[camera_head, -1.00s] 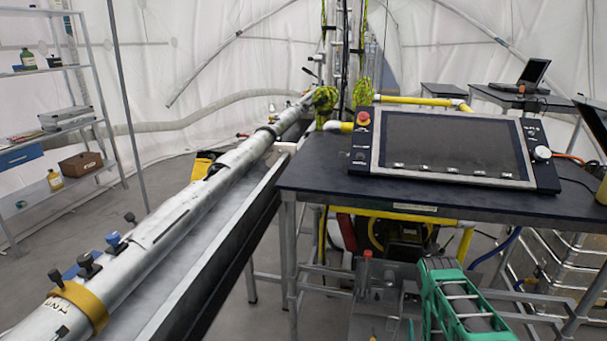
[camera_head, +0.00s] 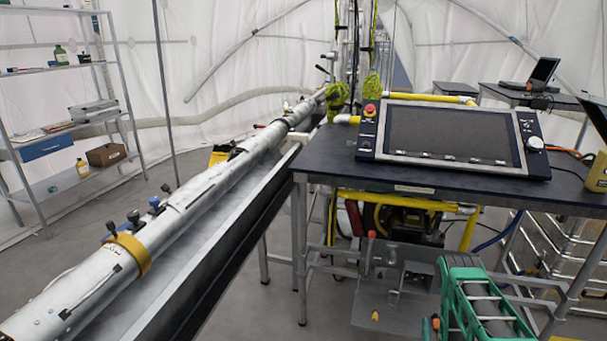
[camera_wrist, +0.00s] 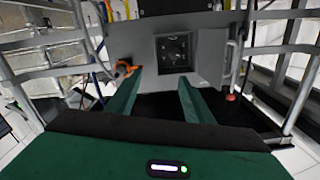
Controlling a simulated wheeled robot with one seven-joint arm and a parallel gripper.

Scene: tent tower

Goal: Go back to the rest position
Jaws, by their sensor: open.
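My gripper (camera_wrist: 160,82) shows in the wrist view as two dark green fingers spread apart, with nothing between them. Beyond the fingertips is a grey panel (camera_wrist: 210,62) with a dark square window (camera_wrist: 174,52). Whether the fingers touch the panel is hard to tell, but no contact shows. In the head view a green framed body with grey bars (camera_head: 482,300) stands at the lower right; I cannot tell whether it is part of my arm. The gripper fingers are not clearly seen in the head view.
A dark table (camera_head: 430,180) with a tilted control screen (camera_head: 445,135) stands ahead. Under it are yellow pipes and a grey box (camera_head: 388,298). A long metal tube (camera_head: 195,205) runs along the left. A shelf rack (camera_head: 60,130) stands far left.

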